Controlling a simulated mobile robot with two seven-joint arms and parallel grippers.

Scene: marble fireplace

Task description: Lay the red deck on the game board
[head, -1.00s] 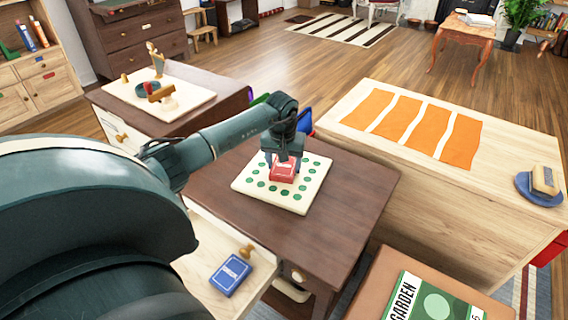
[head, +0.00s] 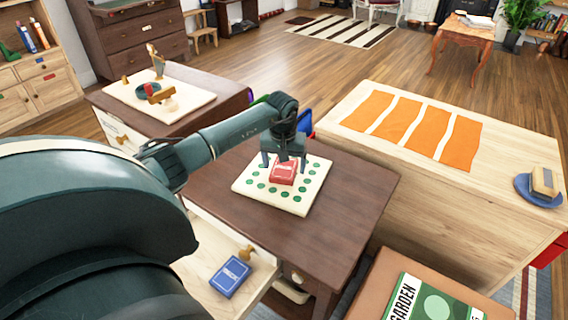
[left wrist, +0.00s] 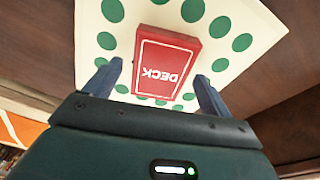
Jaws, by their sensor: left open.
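The red deck (head: 283,172) lies flat on the game board (head: 307,193), a cream square with green dots, on the dark brown desk. In the left wrist view the red deck (left wrist: 163,66) lies on the cream board (left wrist: 235,60) with its "DECK" lettering showing. My left gripper (head: 284,164) is open just above the deck. Its two fingers (left wrist: 155,85) stand on either side of the deck, apart from it. My right gripper is not in view.
A blue deck (head: 231,276) lies on the pale surface at the front. A wooden cabinet with orange strips (head: 415,125) stands to the right, with a blue plate (head: 524,186) on it. Another board with several small objects (head: 190,108) is at the left. Bare desk top surrounds the board.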

